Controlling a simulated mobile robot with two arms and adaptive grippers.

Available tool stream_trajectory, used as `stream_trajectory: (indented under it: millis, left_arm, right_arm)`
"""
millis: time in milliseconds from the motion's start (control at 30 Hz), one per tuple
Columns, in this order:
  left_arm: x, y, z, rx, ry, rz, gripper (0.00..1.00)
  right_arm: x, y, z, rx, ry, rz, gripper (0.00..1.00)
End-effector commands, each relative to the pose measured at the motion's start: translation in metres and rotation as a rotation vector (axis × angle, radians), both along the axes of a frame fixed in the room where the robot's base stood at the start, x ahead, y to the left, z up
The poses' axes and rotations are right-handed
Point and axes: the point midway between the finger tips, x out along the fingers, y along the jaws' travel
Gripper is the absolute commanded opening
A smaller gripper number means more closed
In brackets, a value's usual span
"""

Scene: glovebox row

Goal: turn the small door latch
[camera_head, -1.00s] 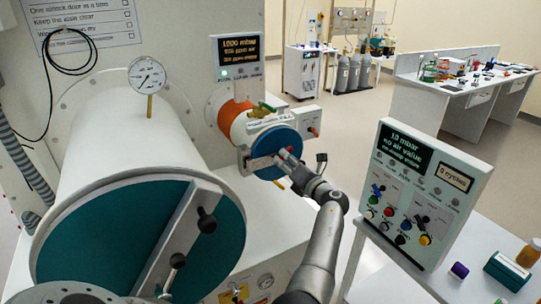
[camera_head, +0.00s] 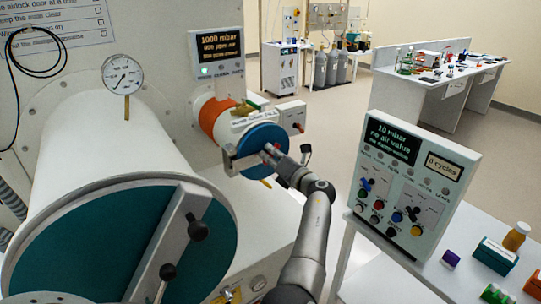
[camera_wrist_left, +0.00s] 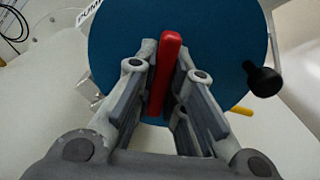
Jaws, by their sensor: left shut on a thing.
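The small door (camera_head: 253,140) is the blue round front of the small airlock, right of the large one. It fills the upper part of the left wrist view (camera_wrist_left: 115,45). The latch (camera_wrist_left: 164,80) is a red bar on the door's face, standing nearly along the fingers in that view. My left gripper (camera_wrist_left: 165,58) is shut on the latch, one finger on each side of it. In the head view the gripper (camera_head: 272,153) is at the door's face and mostly hides the latch. My right gripper is not in view.
The large airlock (camera_head: 100,245) with its teal door and black knobs stands close on the left. A control panel (camera_head: 415,180) stands on the right, by a table with small bottles and boxes. A black knob (camera_wrist_left: 262,79) sticks out beside the small door.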

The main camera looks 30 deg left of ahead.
Motion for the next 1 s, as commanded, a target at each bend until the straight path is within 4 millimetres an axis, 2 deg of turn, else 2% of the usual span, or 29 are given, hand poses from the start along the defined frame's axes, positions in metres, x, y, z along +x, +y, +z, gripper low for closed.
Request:
stream_trajectory:
  millis: [267, 467, 1000]
  left_arm:
    - [0.000, 0.001, -0.001, -0.007, -0.019, 0.001, 0.00]
    - [-0.001, 0.001, -0.001, -0.039, -0.098, 0.000, 0.00]
    - [-0.002, 0.002, -0.002, -0.221, -0.541, 0.000, 0.00]
  right_arm:
    - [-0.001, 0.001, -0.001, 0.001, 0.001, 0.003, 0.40]
    - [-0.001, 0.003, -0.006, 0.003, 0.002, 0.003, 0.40]
    - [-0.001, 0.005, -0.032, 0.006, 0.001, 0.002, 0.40]
